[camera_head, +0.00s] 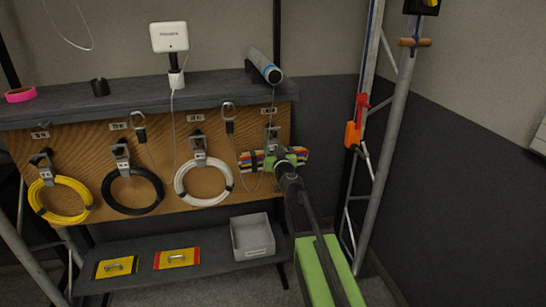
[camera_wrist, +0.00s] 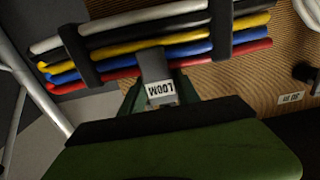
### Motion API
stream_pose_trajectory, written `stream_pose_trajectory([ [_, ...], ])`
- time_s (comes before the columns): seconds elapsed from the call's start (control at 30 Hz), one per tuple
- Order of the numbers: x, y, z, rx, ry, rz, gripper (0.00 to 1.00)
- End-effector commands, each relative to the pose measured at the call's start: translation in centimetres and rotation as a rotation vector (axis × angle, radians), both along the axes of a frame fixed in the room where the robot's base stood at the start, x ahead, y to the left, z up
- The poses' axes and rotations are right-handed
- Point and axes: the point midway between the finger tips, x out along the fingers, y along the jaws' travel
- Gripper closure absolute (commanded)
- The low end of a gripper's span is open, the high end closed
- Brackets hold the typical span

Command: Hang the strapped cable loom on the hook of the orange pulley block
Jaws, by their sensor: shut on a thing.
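The cable loom (camera_head: 247,161) is a flat bundle of white, black, yellow, blue and red cables with black straps. It shows close up across the top of the wrist view (camera_wrist: 130,47), with a grey tab labelled LOOM. My gripper (camera_head: 279,158) is shut on this tab, one finger on each side, in the wrist view (camera_wrist: 158,92). The loom is in front of the right end of the pegboard; I cannot tell whether it still touches the peg behind it. The orange pulley block (camera_head: 353,134), with a red part above, is on the truss to the right. Its hook is too small to make out clearly.
Yellow (camera_head: 60,200), black (camera_head: 132,190) and white cable coils (camera_head: 203,180) hang on the pegboard (camera_head: 80,205). A grey bin (camera_head: 252,238) stands below. The truss (camera_head: 388,130) rises at the right.

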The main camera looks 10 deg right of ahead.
Motion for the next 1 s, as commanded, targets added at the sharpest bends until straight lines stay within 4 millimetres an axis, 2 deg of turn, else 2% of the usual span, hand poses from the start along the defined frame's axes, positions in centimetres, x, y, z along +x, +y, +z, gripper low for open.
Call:
stream_pose_trajectory([
  [0.33,0.0,0.0,0.2,0.001,0.000,-0.001,1.00],
  [0.8,0.0,0.0,2.5,0.000,0.000,0.000,1.00],
  [1.0,0.0,0.0,2.7,0.000,0.000,0.000,1.00],
])
